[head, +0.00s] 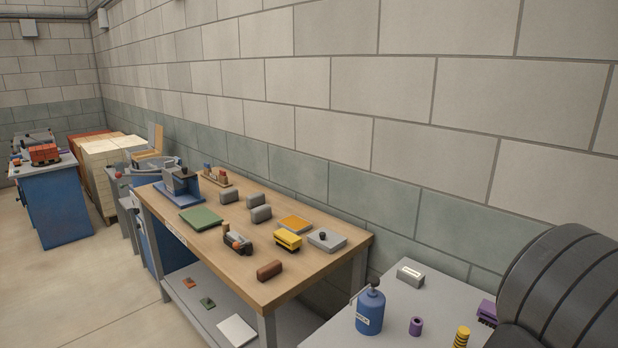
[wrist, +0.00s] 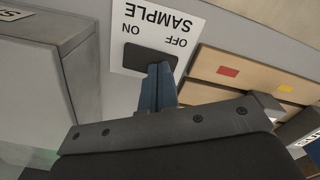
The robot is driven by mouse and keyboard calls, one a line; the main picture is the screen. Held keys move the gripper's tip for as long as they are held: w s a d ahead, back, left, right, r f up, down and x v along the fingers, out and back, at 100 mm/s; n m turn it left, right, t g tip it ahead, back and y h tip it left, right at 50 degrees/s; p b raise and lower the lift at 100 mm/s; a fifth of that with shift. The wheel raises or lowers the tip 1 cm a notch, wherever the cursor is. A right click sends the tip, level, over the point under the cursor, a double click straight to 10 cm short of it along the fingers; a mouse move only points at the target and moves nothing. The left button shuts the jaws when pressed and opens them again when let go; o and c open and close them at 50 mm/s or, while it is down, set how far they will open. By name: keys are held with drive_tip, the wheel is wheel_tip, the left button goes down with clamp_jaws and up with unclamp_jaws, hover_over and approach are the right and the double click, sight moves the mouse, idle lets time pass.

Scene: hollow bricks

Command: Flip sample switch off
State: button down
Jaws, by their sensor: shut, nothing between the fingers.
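The sample switch (wrist: 136,60) is a dark rocker on a white label plate (wrist: 160,15) in the wrist view. The plate reads SAMPLE, ON and OFF, upside down in the picture, with ON at the left and OFF at the right. My gripper (wrist: 161,68) is shut and empty, its blue fingers pointing up in the picture. The fingertips overlap the right part of the rocker, on the OFF side, and hide some of it. I cannot tell if they touch it or which way it is tipped. I cannot make out the switch or my gripper in the head view.
A grey box (wrist: 35,75) stands left of the plate in the wrist view. Wooden drawer fronts (wrist: 240,75) with red and yellow labels are at the right. The head view shows a cluttered wooden workbench (head: 230,237) and a grey table (head: 395,320) near a block wall.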

drive_tip(key=shift+f, duration=0.2)
drive_tip(key=shift+r, duration=3.5)
drive_tip(key=shift+f, duration=3.5)
